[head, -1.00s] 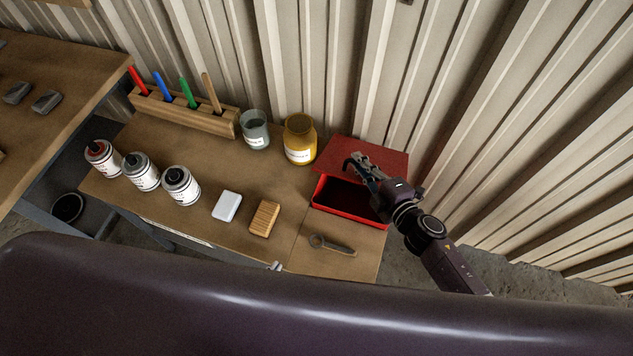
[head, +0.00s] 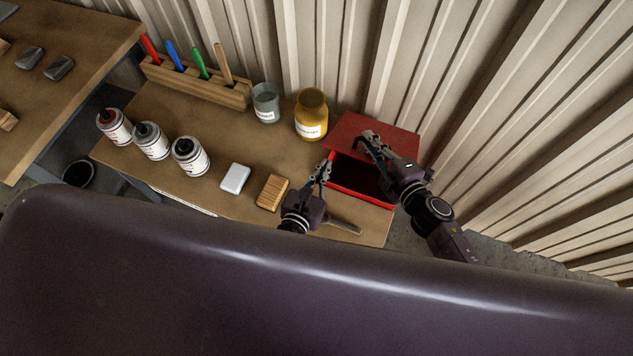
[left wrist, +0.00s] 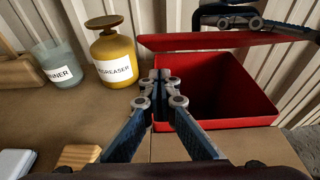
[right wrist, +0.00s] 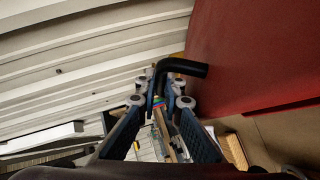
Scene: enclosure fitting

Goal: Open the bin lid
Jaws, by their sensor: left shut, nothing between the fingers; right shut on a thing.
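The red bin (head: 362,195) stands at the right end of the bench with its lid (head: 395,138) raised at the back, so its dark inside shows. My right gripper (head: 367,140) is at the lid, shut on its black handle (right wrist: 188,66). My left gripper (head: 325,167) is shut and empty at the bin's left edge. In the left wrist view its closed tips (left wrist: 160,78) are in front of the bin's left wall; I cannot tell whether they touch it. The bin (left wrist: 258,95) and the lid's edge (left wrist: 200,40) also show there.
A yellow degreaser bottle (head: 311,117) and a grey thinner jar (head: 266,104) stand left of the bin. A wooden block (head: 272,192), a white block (head: 235,178) and a wrench (head: 345,226), partly hidden, lie in front. Spray cans (head: 189,157) stand farther left. A corrugated wall rises behind.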

